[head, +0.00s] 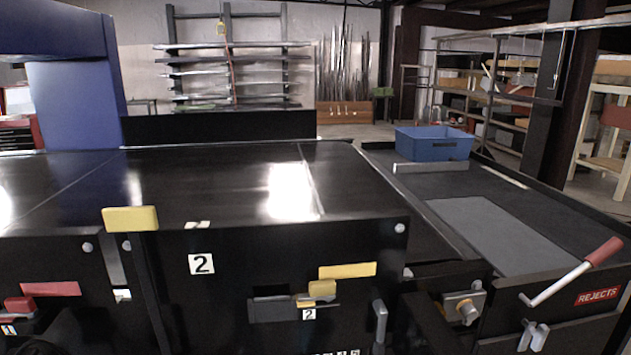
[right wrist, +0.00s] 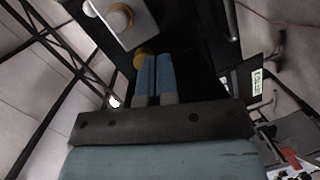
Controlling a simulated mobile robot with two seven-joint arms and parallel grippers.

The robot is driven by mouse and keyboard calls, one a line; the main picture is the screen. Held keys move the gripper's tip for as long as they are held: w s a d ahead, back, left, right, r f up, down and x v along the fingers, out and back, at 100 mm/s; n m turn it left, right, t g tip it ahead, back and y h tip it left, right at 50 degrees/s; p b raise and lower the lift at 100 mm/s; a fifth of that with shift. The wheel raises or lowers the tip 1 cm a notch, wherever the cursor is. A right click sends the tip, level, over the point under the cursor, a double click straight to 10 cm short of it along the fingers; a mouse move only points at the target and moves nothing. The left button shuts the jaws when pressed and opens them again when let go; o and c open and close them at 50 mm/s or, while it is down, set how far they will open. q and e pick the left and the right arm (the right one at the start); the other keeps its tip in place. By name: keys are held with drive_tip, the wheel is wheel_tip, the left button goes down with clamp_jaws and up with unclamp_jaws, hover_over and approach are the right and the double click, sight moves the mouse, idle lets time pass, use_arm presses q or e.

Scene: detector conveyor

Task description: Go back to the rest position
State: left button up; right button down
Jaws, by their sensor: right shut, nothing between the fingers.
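My right gripper (right wrist: 155,64) shows in the right wrist view with its two blue fingers side by side and shut. Nothing is held between them. A yellow-orange round knob (right wrist: 141,60) shows just beyond the fingertips; I cannot tell whether they touch it. A metal plate with a round knob (right wrist: 120,20) is at the top of that view. Neither gripper can be made out in the head view, and my left gripper is not seen.
At right are a blue bin (head: 434,143) on a dark bed, a red-handled lever (head: 603,252) and a REJECTS sign (head: 597,296). Shelves stand behind.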

drive_tip(key=s+a+f+m+g, duration=0.2)
drive_tip(key=s+m+g, duration=0.2)
drive_tip(key=s, duration=0.5)
drive_tip(key=s+a+f+m+g, duration=0.15)
drive_tip(key=s+m+g, duration=0.3)
drive_tip(key=s, duration=0.55)
drive_tip(key=s+a+f+m+g, duration=0.1)
drive_tip(key=s+f+m+g, duration=0.25)
drive_tip(key=s, duration=0.55)
drive_tip(key=w+a+f+t+y+p, duration=0.2)
drive_tip(key=w+a+f+t, duration=0.4)
drive_tip(key=f, duration=0.4)
drive_tip(key=shift+w+a+f+n+t+y+p, duration=0.2)
drive_tip(key=shift+f+n+t+y+p, duration=0.15)
drive_tip(key=shift+y, duration=0.35)
